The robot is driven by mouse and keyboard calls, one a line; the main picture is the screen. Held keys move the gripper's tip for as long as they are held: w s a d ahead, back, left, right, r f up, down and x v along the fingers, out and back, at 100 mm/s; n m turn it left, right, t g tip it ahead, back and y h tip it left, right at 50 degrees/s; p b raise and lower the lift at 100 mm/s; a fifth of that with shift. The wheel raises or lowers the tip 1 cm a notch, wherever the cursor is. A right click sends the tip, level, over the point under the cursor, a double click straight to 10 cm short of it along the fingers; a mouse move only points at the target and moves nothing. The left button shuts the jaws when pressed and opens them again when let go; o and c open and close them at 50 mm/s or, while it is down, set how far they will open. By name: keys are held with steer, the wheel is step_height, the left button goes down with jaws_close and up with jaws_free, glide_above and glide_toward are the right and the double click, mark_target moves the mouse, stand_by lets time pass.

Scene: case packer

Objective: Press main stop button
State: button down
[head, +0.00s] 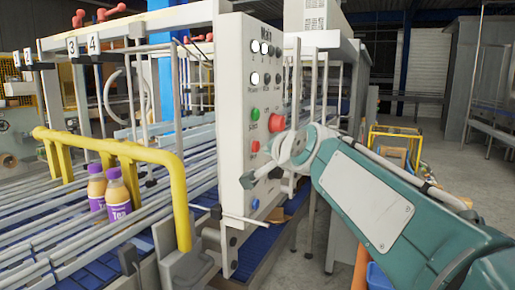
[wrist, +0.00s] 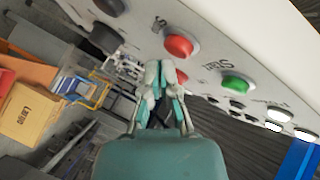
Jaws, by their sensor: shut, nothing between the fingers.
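The control panel (head: 236,70) is a tall off-white box marked "Main" at its top. A red button (head: 255,146) sits below a green button (head: 254,114); in the wrist view this red button (wrist: 179,46) shows beside lettering that looks like "Stop", with the green "Start" button (wrist: 236,84) to its right. A larger red button (head: 276,123) is on the panel's right side. Contact cannot be told.
Black knobs (wrist: 105,38) and a blue button (head: 255,204) are near my gripper. A yellow rail (head: 110,148) and a conveyor with bottles (head: 118,194) lie left. A cardboard box (wrist: 28,114) and a yellow-framed cart (head: 395,140) are behind. Open floor lies right.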

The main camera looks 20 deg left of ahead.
steer(key=shift+d, duration=0.25)
steer(key=shift+s+d, duration=0.2)
steer(key=shift+d, duration=2.3)
steer(key=s+d+f+n+g+h, duration=0.3)
steer(key=s+d+f+g+h, duration=0.3)
steer(key=s+d+f, duration=2)
steer(key=d+f+h, duration=0.2)
steer(key=d+h, duration=0.2)
steer(key=shift+s+f, duration=0.3)
steer(key=shift+s, duration=0.1)
